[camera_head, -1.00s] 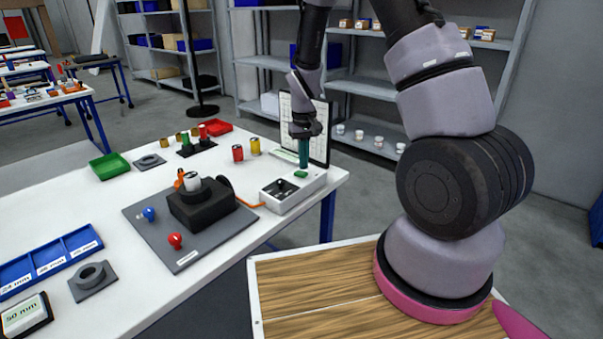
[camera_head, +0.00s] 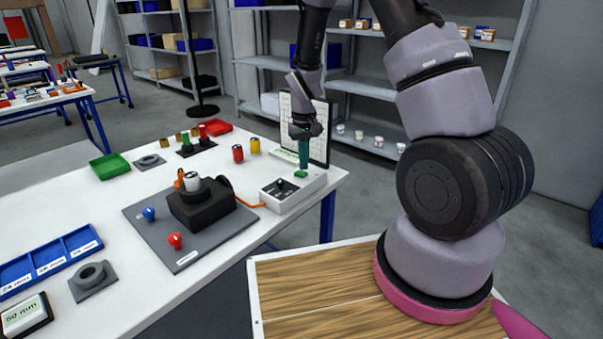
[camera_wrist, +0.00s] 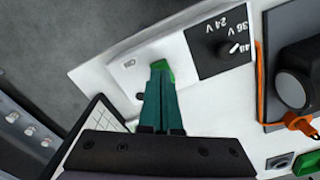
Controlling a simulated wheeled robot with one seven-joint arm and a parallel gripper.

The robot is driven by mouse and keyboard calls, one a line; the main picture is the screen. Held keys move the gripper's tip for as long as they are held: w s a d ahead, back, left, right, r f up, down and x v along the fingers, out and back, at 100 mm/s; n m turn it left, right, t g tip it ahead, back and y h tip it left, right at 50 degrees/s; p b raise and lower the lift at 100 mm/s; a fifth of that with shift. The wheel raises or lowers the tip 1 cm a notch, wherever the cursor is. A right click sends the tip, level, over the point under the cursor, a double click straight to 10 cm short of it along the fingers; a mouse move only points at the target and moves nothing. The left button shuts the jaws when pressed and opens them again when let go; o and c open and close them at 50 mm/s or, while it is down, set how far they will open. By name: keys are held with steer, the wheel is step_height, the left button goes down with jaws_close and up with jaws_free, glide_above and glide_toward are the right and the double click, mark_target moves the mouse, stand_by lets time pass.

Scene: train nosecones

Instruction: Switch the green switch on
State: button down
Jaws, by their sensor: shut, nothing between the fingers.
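The green switch (camera_head: 300,174) is a small green rocker on top of a white control box (camera_head: 306,190). In the wrist view the green switch (camera_wrist: 161,66) shows right at the fingertips, partly hidden by them. My gripper (camera_head: 303,166) points down over the box with its teal fingers shut and empty. In the wrist view the fingertips of my gripper (camera_wrist: 160,75) overlap the switch's near edge. They look touching or very close; I cannot tell which.
A black dial panel (camera_head: 280,189) with voltage marks sits beside the switch. An orange cable runs from the box to a black device (camera_head: 202,205) on a grey plate. A white grid board (camera_head: 318,130) stands behind the gripper. Red and yellow cylinders (camera_head: 238,153) stand to the left.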

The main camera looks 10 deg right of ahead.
steer(key=shift+f, duration=0.8)
stand_by(0.4)
steer(key=shift+r, duration=3.5)
step_height(320, 180, up, 19)
steer(key=m+t+y, duration=0.1)
steer(key=m+t, duration=0.2)
glide_above(304, 173)
steer(key=s+d, duration=0.3)
steer(key=s, duration=0.4)
steer(key=s+d+r+m+t+y, duration=0.1)
steer(key=s+r+t, duration=0.3)
steer(key=s+r, duration=0.7)
steer(key=s+d+m, duration=0.1)
steer(key=s, duration=0.3)
steer(key=shift+s+d+r, duration=0.2)
steer(key=shift+s+d, duration=0.05)
steer(key=shift+d, duration=0.05)
